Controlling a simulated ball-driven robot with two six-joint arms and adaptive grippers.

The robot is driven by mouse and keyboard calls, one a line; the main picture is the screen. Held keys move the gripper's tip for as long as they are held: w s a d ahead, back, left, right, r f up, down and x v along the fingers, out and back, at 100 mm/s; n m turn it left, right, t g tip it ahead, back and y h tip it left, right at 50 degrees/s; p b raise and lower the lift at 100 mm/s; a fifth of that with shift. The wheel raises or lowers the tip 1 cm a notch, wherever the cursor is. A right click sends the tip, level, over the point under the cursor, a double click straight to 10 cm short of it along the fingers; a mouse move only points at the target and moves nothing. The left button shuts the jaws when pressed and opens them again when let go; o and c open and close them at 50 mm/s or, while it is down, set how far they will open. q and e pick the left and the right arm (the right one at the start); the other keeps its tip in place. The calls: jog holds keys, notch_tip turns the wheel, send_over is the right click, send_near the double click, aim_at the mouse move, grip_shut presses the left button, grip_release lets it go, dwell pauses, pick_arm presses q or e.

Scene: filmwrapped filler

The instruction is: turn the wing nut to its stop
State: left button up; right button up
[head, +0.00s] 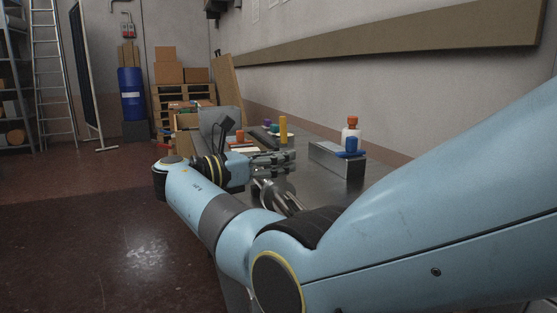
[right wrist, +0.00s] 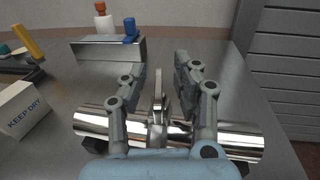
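A shiny metal pipe (right wrist: 90,120) lies across the lower part of the right wrist view and partly shows in the head view (head: 286,198). An upright, thin metal wing (right wrist: 159,88), apparently the wing nut, rises at the middle of the pipe. My right gripper (right wrist: 160,65) is open, with one finger on each side of the wing and a visible gap to each. In the head view my right gripper (head: 272,161) is over the table, seen from the side. The base of the nut is partly hidden. My left gripper is not in view.
The metal table (right wrist: 235,85) holds a grey block-like stand (right wrist: 95,50) with a blue item and an orange-capped bottle (right wrist: 103,18) by it. A white "KEEP DRY" box (right wrist: 22,108) is left of the pipe. A slatted grey panel (right wrist: 285,60) stands on the right.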

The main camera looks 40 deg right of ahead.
jog(key=a, duration=1.2)
jog(key=shift+w, duration=0.4)
jog(key=shift+a, duration=0.1)
